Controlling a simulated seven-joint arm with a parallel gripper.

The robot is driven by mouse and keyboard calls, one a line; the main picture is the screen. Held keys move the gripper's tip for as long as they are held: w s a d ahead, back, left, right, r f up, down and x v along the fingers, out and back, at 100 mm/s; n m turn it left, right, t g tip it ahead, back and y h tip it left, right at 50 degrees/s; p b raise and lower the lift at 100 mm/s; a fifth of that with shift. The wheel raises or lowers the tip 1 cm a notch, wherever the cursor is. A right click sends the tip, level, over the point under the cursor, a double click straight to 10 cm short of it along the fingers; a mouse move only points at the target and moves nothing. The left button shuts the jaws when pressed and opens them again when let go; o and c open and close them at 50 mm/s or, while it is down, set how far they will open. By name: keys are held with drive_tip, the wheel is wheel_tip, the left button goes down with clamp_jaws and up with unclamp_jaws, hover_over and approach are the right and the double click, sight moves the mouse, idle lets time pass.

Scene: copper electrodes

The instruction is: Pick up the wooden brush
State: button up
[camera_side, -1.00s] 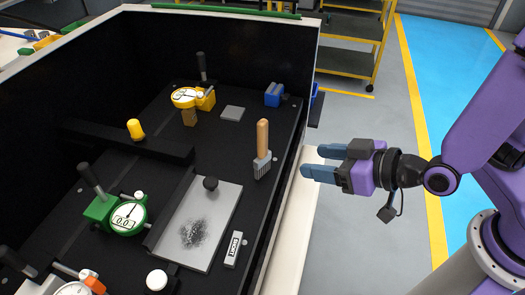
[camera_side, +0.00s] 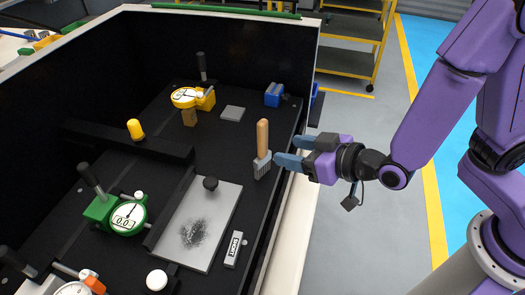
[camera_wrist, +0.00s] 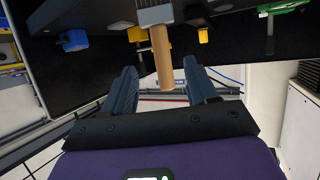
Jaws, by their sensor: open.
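The wooden brush (camera_side: 262,140) stands upright on the black work surface, its light wooden handle up and its grey bristle head down. In the wrist view the brush handle (camera_wrist: 162,58) shows ahead of the gap between the fingers, with the head at the top edge. My gripper (camera_side: 283,152) is open and empty, at the right of the brush, its blue fingertips close to the bristle head. In the wrist view my gripper (camera_wrist: 160,85) has its two fingers spread apart. Whether a fingertip touches the brush, I cannot tell.
A grey plate (camera_side: 215,215) with dark powder and a black knob lies left of the brush. A small labelled block (camera_side: 233,250) lies in front. A blue block (camera_side: 273,95) and a yellow dial gauge (camera_side: 187,97) stand behind. The white bench edge (camera_side: 300,215) runs under my gripper.

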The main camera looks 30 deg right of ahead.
sight(266, 145)
drive_tip(key=x, duration=0.5)
drive_tip(key=shift+w+a+f, duration=0.15)
drive_tip(key=shift+w+f, duration=0.05)
drive_tip(key=shift+w, duration=0.1)
drive_tip(key=shift+x, duration=2.6)
drive_tip(key=shift+a+r, duration=0.15)
drive_tip(key=shift+r, duration=0.1)
clamp_jaws()
